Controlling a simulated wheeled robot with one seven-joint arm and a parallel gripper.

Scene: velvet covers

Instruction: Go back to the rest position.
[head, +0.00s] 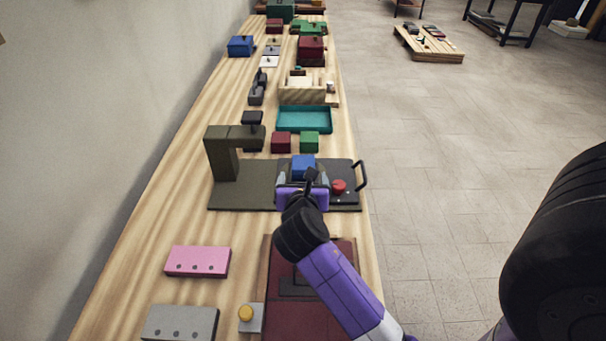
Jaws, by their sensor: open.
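My gripper (303,178) is at the end of my purple and black arm, over the dark olive base plate (243,200) of a press-like fixture. The jaws are open, one to each side of a blue block (303,164). My wrist hides the lower part of the block, so I cannot tell whether the jaws touch it or what it rests on. A red knob (339,186) and a dark handle (362,174) are just right of the gripper.
The olive arch (222,150) rises left of my gripper. Red (281,142) and green (309,141) blocks and a teal tray (305,131) lie beyond. Nearer are a pink block (198,261), a grey block (180,324), a yellow button (246,313) and a dark red panel (265,290).

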